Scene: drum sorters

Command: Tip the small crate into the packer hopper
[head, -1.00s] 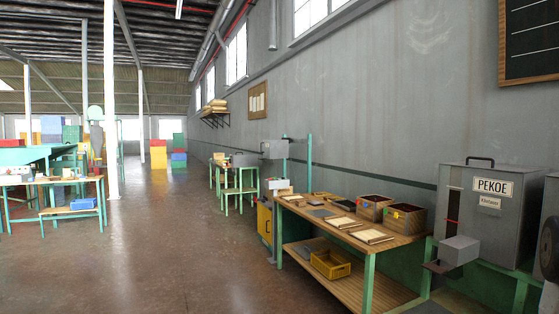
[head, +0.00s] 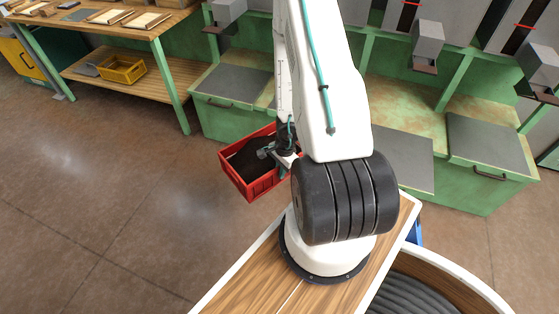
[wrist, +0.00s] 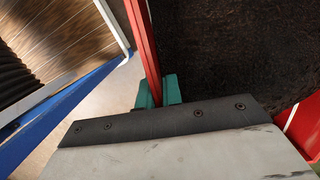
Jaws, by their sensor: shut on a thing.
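The small crate (head: 237,183) is red and open-topped, with dark loose material (head: 252,158) inside. It hangs level or nearly so above the floor, left of my arm in the head view. My gripper (head: 279,160) is at its right side. In the wrist view the teal fingers of my gripper (wrist: 158,92) are shut on the crate's thin red wall (wrist: 143,45), with the dark material to the right. I cannot make out the packer hopper in these frames.
A wooden workbench (head: 100,22) with a yellow crate (head: 122,69) on its lower shelf stands at the upper left. Green cabinets with grey lids (head: 232,82) line the back, with grey machines above them. The brown floor (head: 110,190) at left is clear.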

